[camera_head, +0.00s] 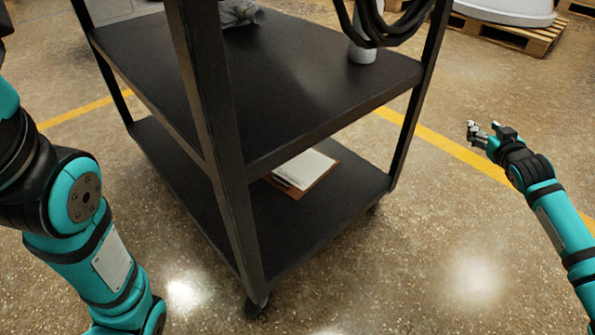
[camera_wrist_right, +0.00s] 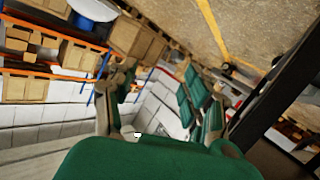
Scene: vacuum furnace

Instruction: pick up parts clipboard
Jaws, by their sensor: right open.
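The parts clipboard (camera_head: 305,169), a brown board with white paper on it, lies flat on the lower shelf of a black cart. Its far-left part is hidden behind the upper shelf and a post. My right gripper (camera_head: 478,132) is open and empty, out to the right of the cart over the floor, well apart from the clipboard. The clipboard cannot be made out in the right wrist view. My left arm shows at the left of the head view, but its gripper is out of frame.
The black cart's upper shelf (camera_head: 290,75) overhangs the clipboard, with corner posts around it. Black coiled hose (camera_head: 385,22) and a grey cloth-like item (camera_head: 238,13) are on top. A wooden pallet (camera_head: 505,32) stands far right. Floor right of the cart is clear.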

